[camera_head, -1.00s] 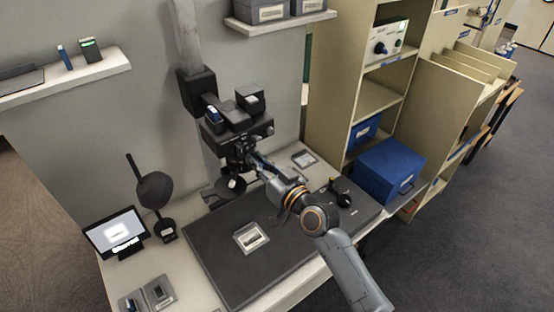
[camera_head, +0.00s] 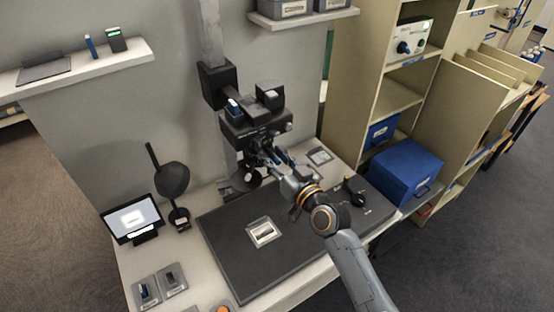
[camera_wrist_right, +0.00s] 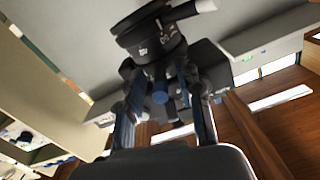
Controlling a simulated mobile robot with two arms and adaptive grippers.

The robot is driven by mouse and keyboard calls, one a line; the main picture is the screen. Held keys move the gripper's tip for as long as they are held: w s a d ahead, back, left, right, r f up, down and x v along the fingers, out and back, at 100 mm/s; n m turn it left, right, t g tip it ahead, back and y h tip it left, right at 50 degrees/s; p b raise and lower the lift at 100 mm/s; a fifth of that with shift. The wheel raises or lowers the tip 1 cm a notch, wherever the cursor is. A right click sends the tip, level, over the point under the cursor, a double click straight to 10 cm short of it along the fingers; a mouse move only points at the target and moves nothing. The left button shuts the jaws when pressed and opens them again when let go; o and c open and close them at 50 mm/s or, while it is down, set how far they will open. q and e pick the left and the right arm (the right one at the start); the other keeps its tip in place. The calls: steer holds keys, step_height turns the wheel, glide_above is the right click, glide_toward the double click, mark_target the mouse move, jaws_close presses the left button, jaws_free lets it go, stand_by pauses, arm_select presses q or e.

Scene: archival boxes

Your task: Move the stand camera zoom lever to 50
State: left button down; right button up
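The stand camera (camera_head: 258,122) is a black body on a grey column over the dark baseboard. Its lens barrel, with small white markings, shows large in the right wrist view (camera_wrist_right: 145,38). A pale stub (camera_wrist_right: 205,6) sticks out from the barrel to the upper right; I cannot tell surely that it is the zoom lever, and no 50 mark is readable. My right gripper (camera_head: 270,155) is beside the lens, just under the camera body. In the wrist view its fingers (camera_wrist_right: 161,85) stand apart below the barrel, with a small blue knob showing between them; contact is unclear. My left gripper is out of view.
The dark baseboard (camera_head: 235,258) bears a framed slide (camera_head: 263,232) and a black knob (camera_head: 357,199). A monitor (camera_head: 132,219) and a round black lamp (camera_head: 172,180) stand left. A blue box (camera_head: 404,170) and shelving are at right.

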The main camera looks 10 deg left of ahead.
steer(key=v, duration=1.2)
steer(key=shift+f, duration=0.1)
steer(key=s+d+f+m+g+h+b, duration=0.1)
steer(key=s+d+f+g+h, duration=0.2)
steer(key=f, duration=1)
steer(key=s+d+f+m+h+b, duration=0.15)
steer(key=d+f, duration=0.35)
steer(key=f, duration=0.8)
steer(key=s+d+f+m+g+h, duration=0.1)
steer(key=s+d+f+g+h, duration=0.3)
steer(key=f, duration=0.8)
steer(key=s+d+f+g+h+b, duration=0.1)
steer(key=s+d+f, duration=0.3)
steer(key=s+f, duration=0.45)
steer(key=s+d+f+g+h, duration=0.1)
steer(key=s+d+f, duration=0.3)
steer(key=s+f, duration=0.45)
steer(key=s+d+f+g, duration=0.2)
steer(key=s+f, duration=0.1)
steer(key=s, duration=0.6)
steer(key=s+d+f+g+h+b, duration=0.1)
steer(key=s+f, duration=0.3)
steer(key=s, duration=0.5)
steer(key=shift+s+d+g, duration=0.2)
steer(key=shift+d+g, duration=0.2)
steer(key=shift+d, duration=0.35)
